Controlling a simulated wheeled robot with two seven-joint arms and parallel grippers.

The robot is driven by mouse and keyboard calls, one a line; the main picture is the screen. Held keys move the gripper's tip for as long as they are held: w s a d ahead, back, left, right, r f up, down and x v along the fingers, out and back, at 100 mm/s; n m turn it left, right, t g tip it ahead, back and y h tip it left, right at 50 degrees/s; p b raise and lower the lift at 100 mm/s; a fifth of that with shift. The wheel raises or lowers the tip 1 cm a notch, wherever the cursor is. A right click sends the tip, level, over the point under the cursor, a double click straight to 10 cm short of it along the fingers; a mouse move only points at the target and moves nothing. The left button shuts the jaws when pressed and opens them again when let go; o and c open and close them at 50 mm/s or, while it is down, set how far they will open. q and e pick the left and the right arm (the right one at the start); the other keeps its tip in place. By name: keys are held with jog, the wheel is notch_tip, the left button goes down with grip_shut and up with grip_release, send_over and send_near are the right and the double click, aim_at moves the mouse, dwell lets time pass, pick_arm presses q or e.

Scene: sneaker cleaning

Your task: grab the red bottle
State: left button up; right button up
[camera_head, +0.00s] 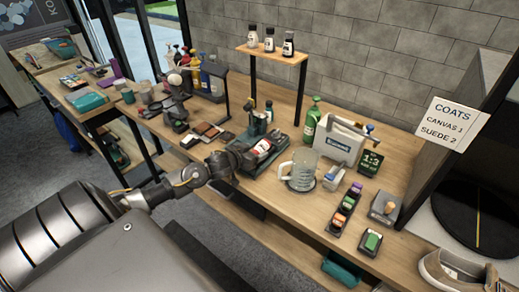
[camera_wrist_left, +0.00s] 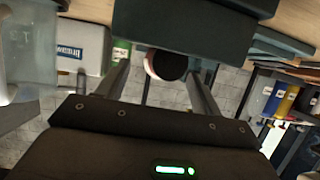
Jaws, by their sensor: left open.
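A small red and white bottle (camera_head: 263,147) lies on a dark tray (camera_head: 285,141) on the wooden bench in the head view. In the left wrist view, the bottle (camera_wrist_left: 166,66) shows end-on with a round black end and a pale and red rim, partly covered by a dark teal block (camera_wrist_left: 200,25). My left gripper (camera_head: 242,155) reaches the tray from the left, close beside the bottle. In the left wrist view its open fingers (camera_wrist_left: 162,78) stand on both sides of the bottle's end, with gaps showing. My right gripper is not in view.
A glass mug (camera_head: 299,170) stands right of the tray, with a green bottle (camera_head: 311,122) and a white box (camera_head: 342,142) behind. Brushes and small blocks (camera_head: 203,131) lie to the left. A raised shelf (camera_head: 272,55) holds three small bottles. The bench's front edge is near my left arm.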

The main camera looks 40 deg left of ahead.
pick_arm(q)
jog(key=x, duration=0.2)
jog(key=shift+w+f, duration=0.1)
jog(key=shift+w, duration=0.15)
jog(key=c, duration=1.2)
